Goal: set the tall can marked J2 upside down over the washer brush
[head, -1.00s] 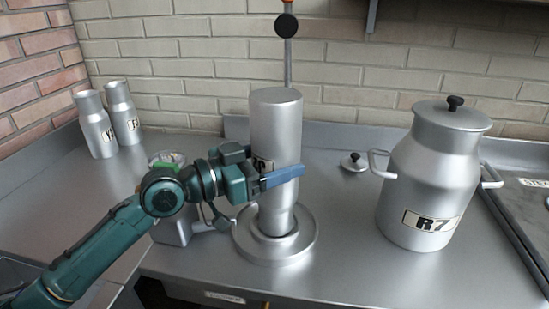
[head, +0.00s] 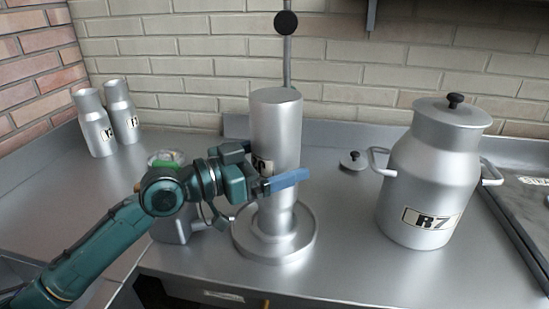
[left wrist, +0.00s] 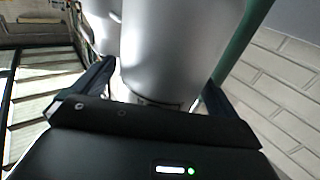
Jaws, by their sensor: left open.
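The tall can (head: 277,125) stands upside down and upright, its flat bottom up and its narrower neck down at the round washer base (head: 243,244). The brush is not visible; the can hides the middle of the base. A label shows partly on the can's left side, unreadable behind the gripper. My left gripper (head: 276,164) is open, with one blue finger in front of the can and the other at its far left side. In the left wrist view the can (left wrist: 170,50) stands between the two spread fingers. My right gripper is not in view.
A large can marked R7 (head: 428,180) with side handles stands right, a small lid (head: 353,161) beside it. Two smaller cans (head: 95,125) stand back left. A metal container (head: 170,229) is partly behind my arm. A vertical rod with a black knob (head: 286,24) rises behind the tall can.

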